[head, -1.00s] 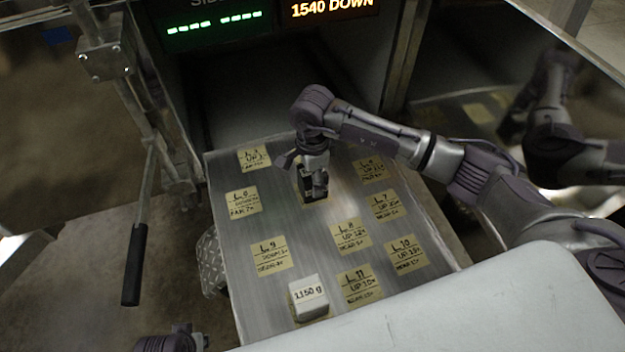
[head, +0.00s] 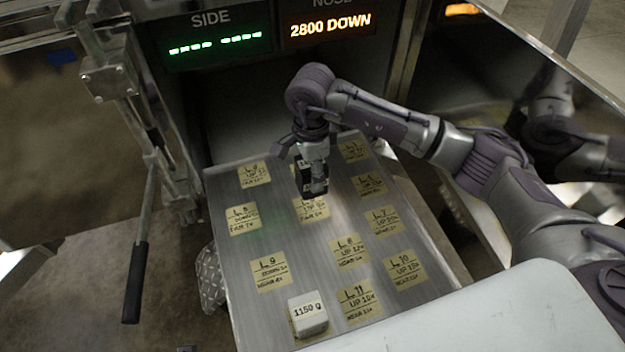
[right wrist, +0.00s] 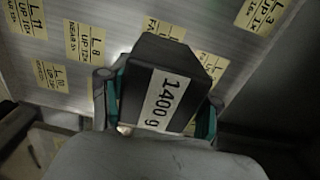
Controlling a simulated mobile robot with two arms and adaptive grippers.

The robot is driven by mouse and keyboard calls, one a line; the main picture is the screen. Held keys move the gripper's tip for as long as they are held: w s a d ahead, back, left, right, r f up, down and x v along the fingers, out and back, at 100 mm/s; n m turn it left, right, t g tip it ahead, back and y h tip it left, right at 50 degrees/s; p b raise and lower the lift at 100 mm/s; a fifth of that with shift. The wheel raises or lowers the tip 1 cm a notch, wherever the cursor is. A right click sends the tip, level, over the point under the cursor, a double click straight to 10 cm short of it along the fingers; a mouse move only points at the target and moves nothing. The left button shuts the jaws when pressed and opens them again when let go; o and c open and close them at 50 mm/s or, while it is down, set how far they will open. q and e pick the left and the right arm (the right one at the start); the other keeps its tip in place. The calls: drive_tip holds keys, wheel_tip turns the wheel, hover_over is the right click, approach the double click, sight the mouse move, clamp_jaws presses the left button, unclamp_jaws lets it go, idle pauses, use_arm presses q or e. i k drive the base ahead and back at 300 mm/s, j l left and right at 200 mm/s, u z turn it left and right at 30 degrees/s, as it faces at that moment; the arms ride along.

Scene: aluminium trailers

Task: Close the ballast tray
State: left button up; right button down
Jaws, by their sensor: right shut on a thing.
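The ballast tray (head: 235,285) is a metal sheet drawn out of the trailer's dark opening, with several yellow labels on it. My right gripper (head: 314,190) is over the tray's far middle part, shut on a black block. In the right wrist view the block (right wrist: 165,85) reads "1400 g" and sits between the two fingers (right wrist: 158,112). I cannot tell whether the block touches the tray. A white block (head: 308,314) marked "1150 g" sits on the tray's near part, beside the L11 label. My left gripper is not in view.
A green SIDE display (head: 217,45) and an orange NOSE display (head: 331,26) reading "2800 DOWN" are above the opening. A lever with a black grip (head: 135,282) hangs left of the tray. A pale panel (head: 480,315) covers the lower right.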

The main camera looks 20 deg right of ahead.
sight(370, 258)
drive_tip(key=i+j+z, duration=0.15)
drive_tip(key=j+z, duration=0.15)
drive_tip(key=j, duration=0.15)
drive_tip(key=i+j+z, duration=0.25)
drive_tip(key=j, duration=0.2)
drive_tip(key=j+z, duration=0.3)
drive_tip(key=j, duration=0.15)
